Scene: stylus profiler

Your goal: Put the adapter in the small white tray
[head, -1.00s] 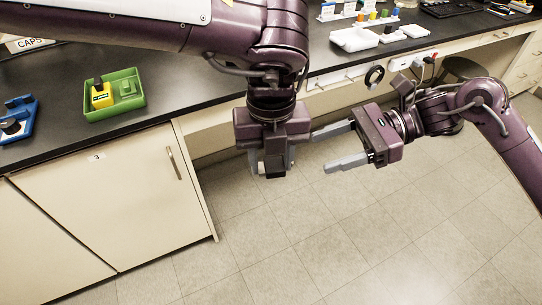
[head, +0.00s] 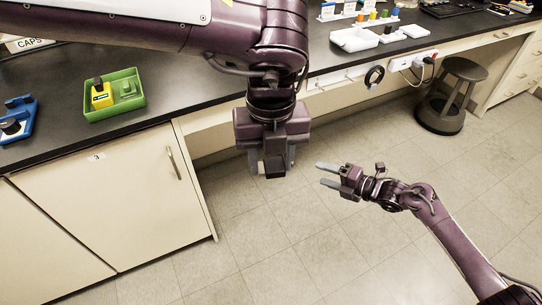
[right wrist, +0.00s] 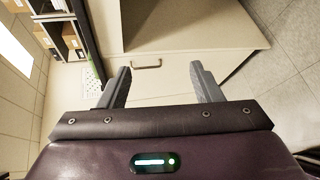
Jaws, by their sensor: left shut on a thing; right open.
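My left gripper (head: 273,160) points down in front of the counter, over the floor. It is shut on a small dark block (head: 275,169), which looks like the adapter, though the fingers hide most of it. Small white trays (head: 415,31) lie on the counter at the upper right, beside a larger white tray (head: 355,40); a dark item sits by them. My right gripper (head: 328,175) is open and empty over the floor, right of the left gripper and well below the counter top. Its two spread fingers also show in the right wrist view (right wrist: 160,78).
A green tray (head: 131,104) with a yellow item and a blue fixture (head: 17,118) stand on the left counter. A rack with coloured caps (head: 360,14) is behind the white trays. A stool (head: 446,100) stands at the right. The floor between is clear.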

